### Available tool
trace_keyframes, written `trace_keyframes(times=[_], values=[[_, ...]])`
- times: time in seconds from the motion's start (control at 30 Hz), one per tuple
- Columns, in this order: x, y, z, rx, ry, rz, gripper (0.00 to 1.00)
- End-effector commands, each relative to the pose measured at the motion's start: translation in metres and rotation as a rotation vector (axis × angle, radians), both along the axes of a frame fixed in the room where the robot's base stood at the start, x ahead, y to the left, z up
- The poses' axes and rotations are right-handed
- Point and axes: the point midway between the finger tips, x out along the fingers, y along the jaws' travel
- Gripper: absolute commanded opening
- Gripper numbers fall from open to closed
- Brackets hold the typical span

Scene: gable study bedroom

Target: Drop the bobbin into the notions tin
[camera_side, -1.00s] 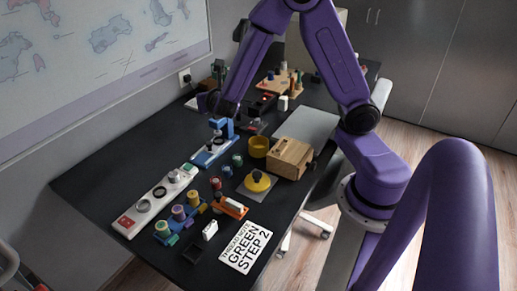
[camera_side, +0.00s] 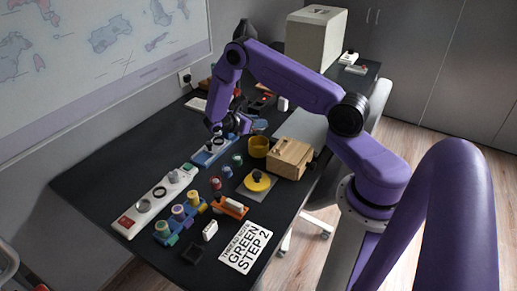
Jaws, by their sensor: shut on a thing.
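My gripper (camera_side: 232,127) is low over the middle of the table, above the right end of a blue stand. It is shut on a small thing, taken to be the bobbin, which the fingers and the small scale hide. A round, open yellow tin (camera_side: 258,147), which looks like the notions tin, stands just right of and below my gripper in the picture. My gripper is beside the tin, not over its opening. The inside of the tin cannot be made out.
The blue stand (camera_side: 207,155) lies left of the tin and a wooden box (camera_side: 289,158) right of it. Several spools, a white strip (camera_side: 152,203) and a printed card (camera_side: 246,246) lie nearer.

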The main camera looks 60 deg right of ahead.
Motion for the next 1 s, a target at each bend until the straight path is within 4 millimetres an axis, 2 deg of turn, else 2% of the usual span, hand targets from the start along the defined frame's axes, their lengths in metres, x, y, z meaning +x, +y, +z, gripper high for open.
trace_keyframes(times=[0.53,0.97,1.0], values=[[-0.001,0.000,-0.051,0.000,0.001,-0.004,0.03],[-0.001,0.000,-0.059,0.001,0.000,-0.002,0.03],[-0.001,0.000,-0.059,0.001,0.000,-0.002,0.35]])
